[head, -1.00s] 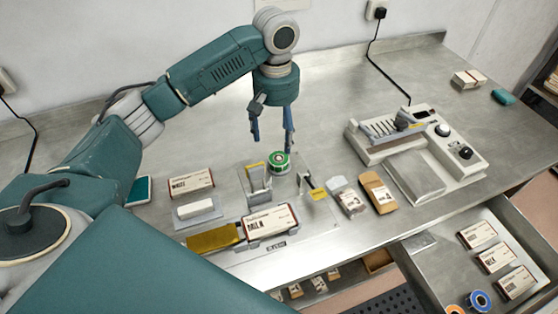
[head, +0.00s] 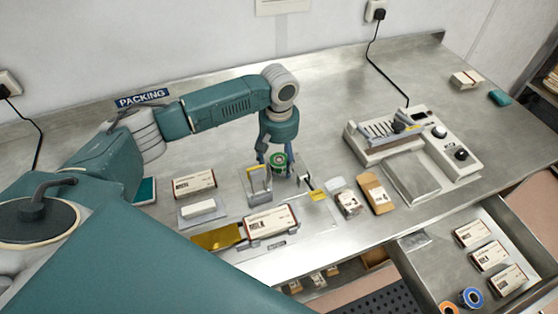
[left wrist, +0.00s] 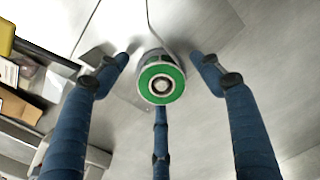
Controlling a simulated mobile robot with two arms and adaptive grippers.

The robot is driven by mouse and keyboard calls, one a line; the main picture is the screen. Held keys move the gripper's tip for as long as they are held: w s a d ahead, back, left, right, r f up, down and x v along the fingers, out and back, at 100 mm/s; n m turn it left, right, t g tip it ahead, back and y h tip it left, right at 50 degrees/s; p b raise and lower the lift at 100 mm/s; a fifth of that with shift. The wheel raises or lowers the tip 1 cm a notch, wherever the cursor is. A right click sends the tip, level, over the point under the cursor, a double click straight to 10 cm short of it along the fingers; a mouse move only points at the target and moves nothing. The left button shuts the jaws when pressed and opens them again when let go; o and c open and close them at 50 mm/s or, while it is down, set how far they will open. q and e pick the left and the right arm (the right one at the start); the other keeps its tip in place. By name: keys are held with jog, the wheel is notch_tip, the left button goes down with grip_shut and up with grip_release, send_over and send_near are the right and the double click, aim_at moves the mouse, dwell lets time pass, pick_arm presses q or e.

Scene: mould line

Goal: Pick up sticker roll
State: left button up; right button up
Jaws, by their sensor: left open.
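The sticker roll (head: 279,160) is a green-faced roll with a white ring and dark centre. It stands on the metal bench behind the yellow-handled fixture. My left gripper (head: 278,163) is open, pointing down, with its blue fingers around the roll in the head view. In the left wrist view the roll (left wrist: 162,84) sits between the spread fingers, near their tips. I cannot tell whether any finger touches it. My right gripper is not in view.
The yellow-handled fixture (head: 259,184) stands just in front of the roll. A small stand with a yellow tab (head: 318,195) is close on the right. Boxes (head: 271,222) lie nearer the front edge. A sealing machine (head: 410,150) stands right. An open drawer (head: 420,262) holds boxes and rolls.

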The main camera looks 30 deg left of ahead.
pick_arm(q)
jog(key=c, duration=1.1)
jog(key=shift+c, duration=0.3)
